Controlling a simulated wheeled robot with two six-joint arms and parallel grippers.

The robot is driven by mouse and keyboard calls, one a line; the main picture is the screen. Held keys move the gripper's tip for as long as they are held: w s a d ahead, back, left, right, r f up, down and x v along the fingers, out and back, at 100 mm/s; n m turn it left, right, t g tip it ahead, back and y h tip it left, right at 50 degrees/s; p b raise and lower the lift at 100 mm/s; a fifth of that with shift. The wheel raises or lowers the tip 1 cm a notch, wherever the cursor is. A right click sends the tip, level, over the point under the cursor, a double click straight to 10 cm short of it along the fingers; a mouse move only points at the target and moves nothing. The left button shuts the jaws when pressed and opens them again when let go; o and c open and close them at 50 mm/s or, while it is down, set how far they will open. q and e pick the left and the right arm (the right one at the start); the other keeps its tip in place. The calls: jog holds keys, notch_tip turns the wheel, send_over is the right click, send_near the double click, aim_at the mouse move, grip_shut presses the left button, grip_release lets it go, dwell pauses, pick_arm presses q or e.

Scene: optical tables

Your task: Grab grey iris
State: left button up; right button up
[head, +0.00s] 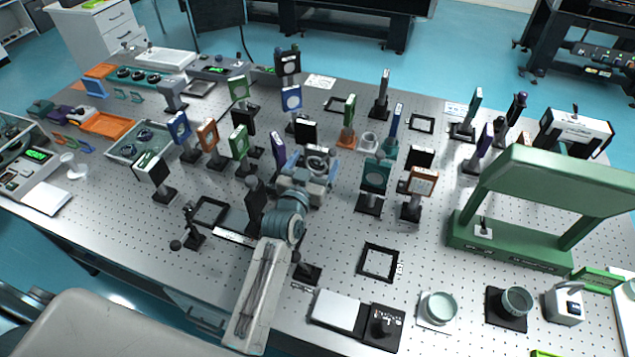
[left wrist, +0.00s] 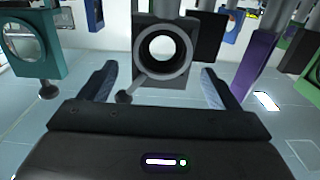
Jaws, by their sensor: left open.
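The grey iris (left wrist: 184,62) is a grey square mount with a round dark ring, a bright opening and a small lever with a dark knob at its lower left. In the head view the iris (head: 318,157) is partly hidden behind my left gripper (head: 312,180). The left gripper's fingers (left wrist: 158,73) are open, one to each side of the iris's lower part, with gaps showing. Nothing is held. My right gripper is in neither view.
A teal mount (head: 376,174) and an orange-brown mount (head: 422,182) stand to the right. A purple mount (left wrist: 256,72) is close on the right in the wrist view, with a teal one (left wrist: 52,62) at left. A green frame (head: 545,180) stands farther right.

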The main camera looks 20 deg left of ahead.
aim_at(317, 158)
pick_arm(q)
jog(key=w+p, duration=0.2)
jog(key=w, duration=0.2)
jog(key=shift+w, duration=0.15)
jog(key=shift+w+f, duration=0.1)
jog(key=shift+w, duration=0.15)
jog(key=shift+s, duration=0.1)
jog(key=shift+c, duration=0.2)
jog(key=c, duration=0.4)
grip_shut()
